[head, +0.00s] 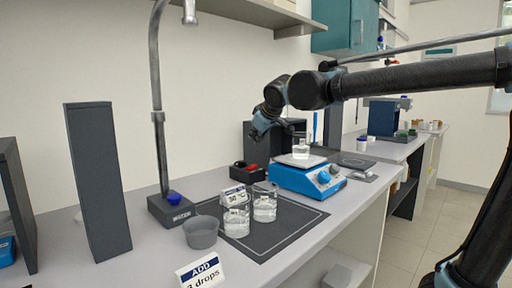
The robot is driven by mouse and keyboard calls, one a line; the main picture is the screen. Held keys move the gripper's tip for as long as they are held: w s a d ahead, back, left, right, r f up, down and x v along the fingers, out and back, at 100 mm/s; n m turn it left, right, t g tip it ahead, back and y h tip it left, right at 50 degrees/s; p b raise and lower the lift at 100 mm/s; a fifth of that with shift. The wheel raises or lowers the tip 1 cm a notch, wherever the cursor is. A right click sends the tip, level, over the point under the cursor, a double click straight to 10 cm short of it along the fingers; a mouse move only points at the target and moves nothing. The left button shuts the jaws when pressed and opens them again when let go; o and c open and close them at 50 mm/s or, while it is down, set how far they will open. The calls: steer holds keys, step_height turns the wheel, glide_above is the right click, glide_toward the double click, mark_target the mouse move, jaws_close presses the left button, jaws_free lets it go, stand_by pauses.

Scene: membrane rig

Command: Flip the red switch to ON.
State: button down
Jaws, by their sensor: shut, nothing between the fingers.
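A small red part (251,167), which looks like the red switch, sits on a low dark box on the bench, in front of a larger black housing (262,156). It is too small to tell whether it is at ON or OFF. My gripper (255,135) hangs from my arm in front of the black housing, above the red part and apart from it. Its fingers look shut and empty, pointing down and to the left. No wrist view is given.
A blue-and-white stirrer (308,179) carries a small glass vessel (301,151) right of the switch. Glass beakers (265,207) stand on a dark mat (268,239) in front.

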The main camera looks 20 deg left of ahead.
glide_above(252, 167)
steer(key=s, duration=0.1)
steer(key=f, duration=0.6)
steer(key=shift+a, duration=0.3)
steer(key=shift+w+d+f, duration=0.15)
steer(key=shift+w+f, duration=0.05)
steer(key=shift+f, duration=0.3)
steer(key=shift+w+d+f, duration=0.15)
steer(key=shift+w+f, duration=0.05)
steer(key=shift+f, duration=0.3)
steer(key=shift+w+f, duration=0.25)
steer(key=shift+f, duration=0.45)
steer(key=shift+f, duration=0.1)
